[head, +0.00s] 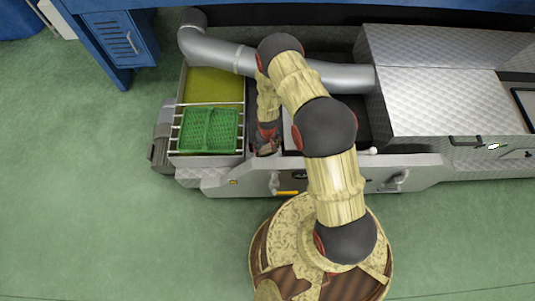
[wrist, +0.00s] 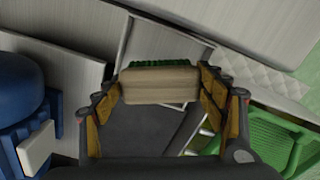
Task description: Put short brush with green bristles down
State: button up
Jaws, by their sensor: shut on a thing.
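The short brush (wrist: 160,86) shows in the wrist view as a tan block with a strip of green bristles along its far side. My gripper (wrist: 163,98) is shut on it, with one finger at each end of the block. In the head view my gripper (head: 267,148) hangs over the machine, just right of the green basket. The brush cannot be made out there. The wrist view shows grey metal surfaces beyond the brush; I cannot tell whether it touches anything.
A green perforated basket (head: 209,130) sits on rails over a tank of yellow-green liquid (head: 216,85). A thick grey pipe (head: 215,50) crosses behind my arm. A metal housing (head: 440,103) stands on the right. A blue cabinet (head: 118,38) is at upper left. Green floor (head: 80,200) is clear.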

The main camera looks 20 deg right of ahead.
aim_at(267, 153)
jog(key=shift+f+b, duration=0.55)
jog(key=shift+f, duration=1.55)
jog(key=shift+f, duration=0.15)
jog(key=o, duration=1.5)
jog(key=shift+o, duration=0.2)
